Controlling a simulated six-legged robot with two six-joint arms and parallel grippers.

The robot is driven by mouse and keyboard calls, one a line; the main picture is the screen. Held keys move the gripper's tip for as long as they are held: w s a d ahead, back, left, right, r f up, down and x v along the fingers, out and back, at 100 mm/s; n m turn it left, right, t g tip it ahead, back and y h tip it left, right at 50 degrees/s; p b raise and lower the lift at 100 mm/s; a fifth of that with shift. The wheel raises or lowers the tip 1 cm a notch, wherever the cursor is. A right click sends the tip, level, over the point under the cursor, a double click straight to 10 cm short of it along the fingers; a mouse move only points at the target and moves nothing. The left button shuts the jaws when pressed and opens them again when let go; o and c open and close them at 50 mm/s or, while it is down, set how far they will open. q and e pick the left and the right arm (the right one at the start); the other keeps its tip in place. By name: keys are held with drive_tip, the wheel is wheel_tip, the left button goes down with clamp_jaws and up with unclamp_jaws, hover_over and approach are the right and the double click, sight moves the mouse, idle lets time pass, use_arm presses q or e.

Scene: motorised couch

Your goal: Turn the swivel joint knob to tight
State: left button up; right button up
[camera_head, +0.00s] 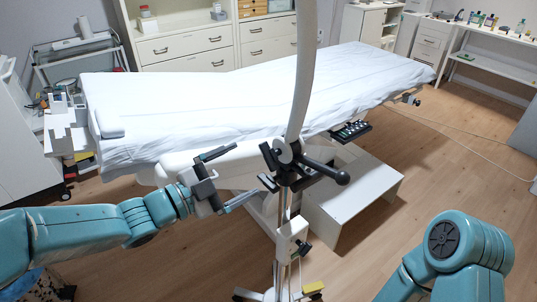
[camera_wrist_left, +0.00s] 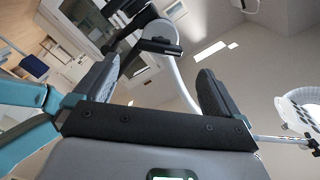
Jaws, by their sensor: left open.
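The black swivel joint (camera_head: 288,160) sits on an upright metal stand in front of the couch, with a pale curved arm (camera_head: 305,70) rising from it. A black lever with a ball-shaped knob (camera_head: 342,178) sticks out to its right. Another dark part (camera_head: 268,157) is on its left. I cannot read any tight marking. My left gripper (camera_head: 247,170) is open and empty, just left of the joint, its fingers pointing towards it. In the left wrist view, the joint with a dark cylindrical handle (camera_wrist_left: 160,47) shows beyond and between the open fingers (camera_wrist_left: 158,72). My right gripper is out of view.
The white-sheeted couch (camera_head: 230,100) stands behind the stand. A lower clamp with a black knob (camera_head: 303,247) is on the stand. Drawer cabinets (camera_head: 185,42) line the back. The wooden floor at right is mostly clear.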

sight(265, 159)
use_arm(q)
drive_tip(key=x, duration=0.8)
drive_tip(key=shift+w+d+p, duration=0.2)
drive_tip(key=shift+w+p, duration=0.05)
drive_tip(key=shift+p, duration=0.1)
drive_tip(key=c, duration=1.1)
